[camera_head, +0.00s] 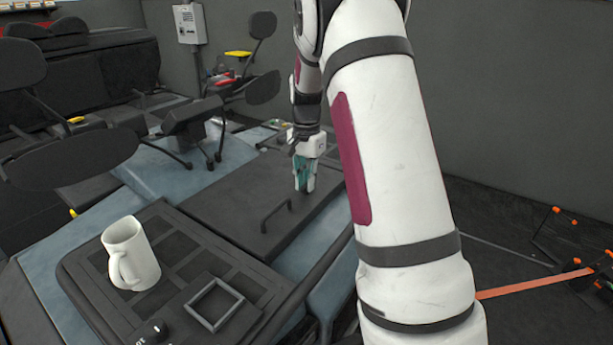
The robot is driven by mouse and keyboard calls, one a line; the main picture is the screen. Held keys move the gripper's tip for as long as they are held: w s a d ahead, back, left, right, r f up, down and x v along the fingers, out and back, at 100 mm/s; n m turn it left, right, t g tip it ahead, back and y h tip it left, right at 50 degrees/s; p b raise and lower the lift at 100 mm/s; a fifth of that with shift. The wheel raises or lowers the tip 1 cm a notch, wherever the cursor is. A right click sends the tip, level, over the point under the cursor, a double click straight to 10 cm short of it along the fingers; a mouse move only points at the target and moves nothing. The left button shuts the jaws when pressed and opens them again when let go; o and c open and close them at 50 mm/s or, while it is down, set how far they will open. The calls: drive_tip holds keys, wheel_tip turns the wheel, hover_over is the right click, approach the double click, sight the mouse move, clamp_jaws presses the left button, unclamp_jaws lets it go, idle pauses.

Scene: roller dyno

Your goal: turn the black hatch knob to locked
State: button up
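A dark flat hatch panel (222,205) with a bar handle (275,214) lies in the middle of the head view. My gripper (304,188) points down over the panel's right side, behind and to the right of the handle. A black round knob (152,333) with a white mark sits at the bottom edge, partly cut off, far in front of my gripper. I cannot tell whether it is the hatch knob, and its lettering is unreadable.
A white mug (130,254) stands on a dark gridded panel (85,262) at the left front. A square raised frame (214,304) lies to its right. An orange strap (535,284) runs along the right floor. My arm covers the centre right.

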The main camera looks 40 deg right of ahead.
drive_tip(key=o, duration=0.3)
drive_tip(key=shift+o, duration=0.2)
drive_tip(key=shift+r, duration=0.1)
wheel_tip(320, 180, up, 12)
idle(0.7)
